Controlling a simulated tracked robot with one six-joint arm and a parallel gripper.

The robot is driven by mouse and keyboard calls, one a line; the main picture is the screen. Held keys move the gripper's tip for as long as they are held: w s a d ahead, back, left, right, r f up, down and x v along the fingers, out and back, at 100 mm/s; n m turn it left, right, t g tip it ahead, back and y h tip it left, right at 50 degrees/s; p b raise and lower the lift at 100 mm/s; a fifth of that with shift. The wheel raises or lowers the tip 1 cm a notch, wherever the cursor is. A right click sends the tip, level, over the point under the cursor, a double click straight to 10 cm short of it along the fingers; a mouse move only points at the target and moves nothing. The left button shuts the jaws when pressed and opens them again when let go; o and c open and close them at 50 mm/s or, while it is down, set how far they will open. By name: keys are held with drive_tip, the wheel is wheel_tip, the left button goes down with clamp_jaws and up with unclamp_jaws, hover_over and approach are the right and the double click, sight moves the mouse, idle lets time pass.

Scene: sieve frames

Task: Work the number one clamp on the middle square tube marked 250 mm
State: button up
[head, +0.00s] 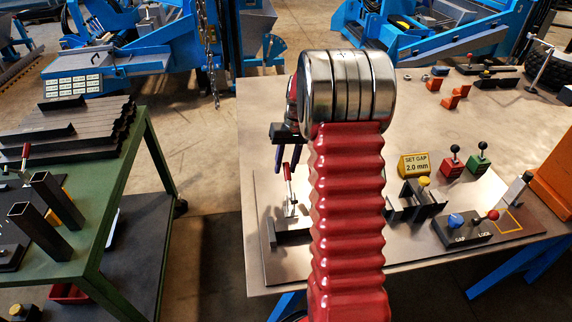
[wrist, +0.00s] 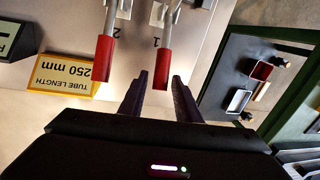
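My gripper (head: 278,165) is open, with dark purple fingers pointing down over the left part of the steel table in the head view. In the wrist view my gripper (wrist: 160,76) has its fingertips spread either side of the red handle of clamp 1 (wrist: 162,65). The handle's end shows in the gap; I cannot tell whether the fingers touch it. The clamp marked 2 has a red handle (wrist: 103,60) to the left. A yellow sign (wrist: 66,75) reads TUBE LENGTH 250 mm, upside down. A red-handled clamp (head: 289,188) stands below my gripper in the head view. The tube marked 250 mm is not clearly seen.
A green table (head: 98,268) at left carries dark square tubes (head: 50,215). My red arm hides the middle.

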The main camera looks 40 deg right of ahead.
clamp_jaws()
